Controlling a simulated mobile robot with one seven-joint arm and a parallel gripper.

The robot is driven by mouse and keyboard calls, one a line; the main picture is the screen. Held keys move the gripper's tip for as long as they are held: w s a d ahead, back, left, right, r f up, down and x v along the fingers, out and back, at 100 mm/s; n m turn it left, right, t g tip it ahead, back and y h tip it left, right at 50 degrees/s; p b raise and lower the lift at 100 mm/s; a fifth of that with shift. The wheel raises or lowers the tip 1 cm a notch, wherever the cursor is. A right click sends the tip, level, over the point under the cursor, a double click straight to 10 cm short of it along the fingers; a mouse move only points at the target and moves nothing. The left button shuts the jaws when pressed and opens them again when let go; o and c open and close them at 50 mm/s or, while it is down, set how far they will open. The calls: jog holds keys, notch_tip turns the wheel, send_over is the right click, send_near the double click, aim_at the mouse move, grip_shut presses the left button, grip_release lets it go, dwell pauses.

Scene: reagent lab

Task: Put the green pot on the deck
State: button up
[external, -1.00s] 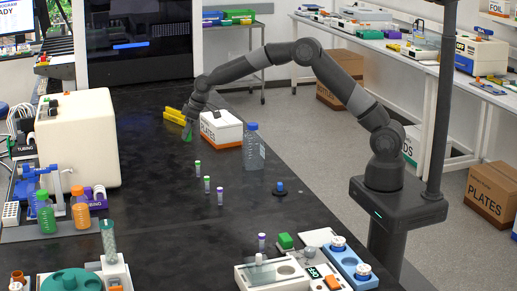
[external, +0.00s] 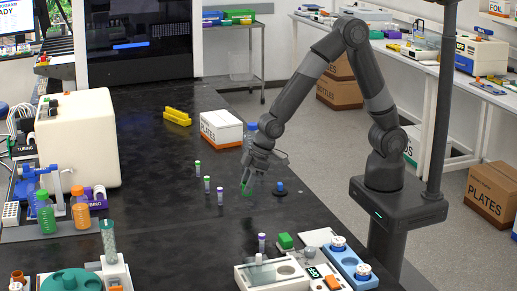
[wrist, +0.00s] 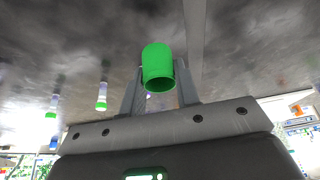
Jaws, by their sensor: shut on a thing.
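The green pot (wrist: 157,62) is a small bright green cup between my gripper's two fingers in the wrist view, one finger on each side. In the external view my gripper (external: 250,184) points down over the black bench, and the pot (external: 246,191) shows as a green patch at its fingertips. It is close to the bench top; I cannot tell whether it touches. I cannot single out the deck for sure; a low white unit (external: 247,279) with a display stands at the front of the bench, nearer the camera than my gripper.
A blue knob on a black base (external: 280,188) stands just right of my gripper. Small capped vials (external: 220,196) stand to its left. A blue-capped bottle (external: 251,131) and a white box (external: 221,129) are behind. A green block (external: 285,241) is in front.

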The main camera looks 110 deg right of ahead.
jog(key=shift+s+a+f, duration=0.25)
jog(key=shift+s+f, duration=0.25)
jog(key=shift+s, duration=0.15)
jog(key=shift+r, duration=0.1)
notch_tip(320, 180, up, 12)
jog(key=w+d+m+g+h, duration=0.1)
jog(key=w+d+m, duration=0.3)
jog(key=d, duration=0.6)
jog(key=w+d+r+m+h, duration=0.1)
jog(key=w+d+m+h, duration=0.2)
jog(key=d, duration=0.8)
jog(key=w+d+m+g, duration=0.1)
jog(key=w+d+m, duration=0.35)
jog(key=d, duration=0.55)
jog(key=s+d+f+m+g, duration=0.1)
jog(key=s+d+m, duration=0.15)
jog(key=d, duration=0.75)
jog(key=s+d+m+g, duration=0.2)
jog(key=d+m, duration=0.2)
jog(key=d, duration=0.5)
jog(key=s+d+f+m+g, duration=0.1)
jog(key=s+d+m, duration=0.25)
jog(key=d, duration=0.65)
jog(key=f, duration=1.4)
jog(key=shift+w+f, duration=0.35)
jog(key=shift+w, duration=0.05)
